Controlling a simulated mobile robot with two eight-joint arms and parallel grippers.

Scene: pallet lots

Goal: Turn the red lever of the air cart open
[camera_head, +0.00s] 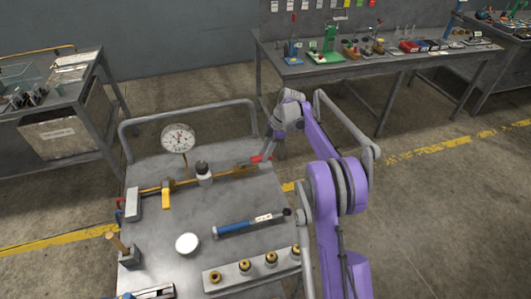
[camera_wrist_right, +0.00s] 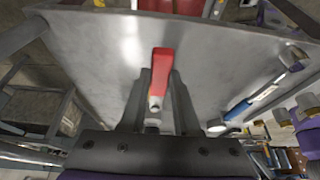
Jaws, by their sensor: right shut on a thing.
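The air cart is a grey metal cart (camera_head: 240,203) in the head view, with a brass pipe line (camera_head: 225,174) across its top. The red lever (camera_head: 257,159) is at the right end of this line, near the cart's right edge. My right gripper (camera_head: 267,153) reaches it from the right and partly hides it. In the right wrist view the red lever (camera_wrist_right: 161,66) stands between the two fingers of my right gripper (camera_wrist_right: 161,88), which is shut on it. The valve body under the lever is mostly hidden. My left gripper is not in view.
A dial gauge (camera_head: 178,138), a yellow handle (camera_head: 166,196) and a dark-capped white cylinder (camera_head: 203,172) stand along the line. A blue-handled tool (camera_head: 238,226), a white round lid (camera_head: 187,243) and a block of brass fittings (camera_head: 232,275) lie nearer. Benches stand behind.

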